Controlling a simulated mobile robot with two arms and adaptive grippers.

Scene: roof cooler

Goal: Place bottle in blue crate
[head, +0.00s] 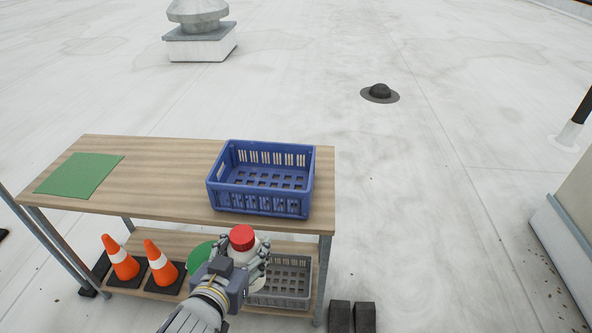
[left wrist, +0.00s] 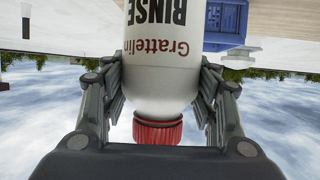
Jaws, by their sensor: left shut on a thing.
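The blue crate (head: 258,201) stands on the right part of the wooden table top and looks empty. My left gripper (head: 252,262) is in front of the table's front edge, below the crate in the head view. It is shut on a white bottle with a red cap (head: 242,237). In the left wrist view the bottle (left wrist: 168,85) sits between both fingers (left wrist: 160,105), with "RINSE" lettering and the red cap (left wrist: 157,130) showing. The blue crate (left wrist: 222,22) also shows there, behind the bottle. My right gripper is in neither view.
A green mat (head: 80,174) lies on the table's left part; the table top (head: 160,180) between mat and crate is bare. The lower shelf holds two orange cones (head: 122,258), a green round thing (head: 200,254) and a grey crate (head: 290,290). Dark blocks (head: 352,316) stand right of the table.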

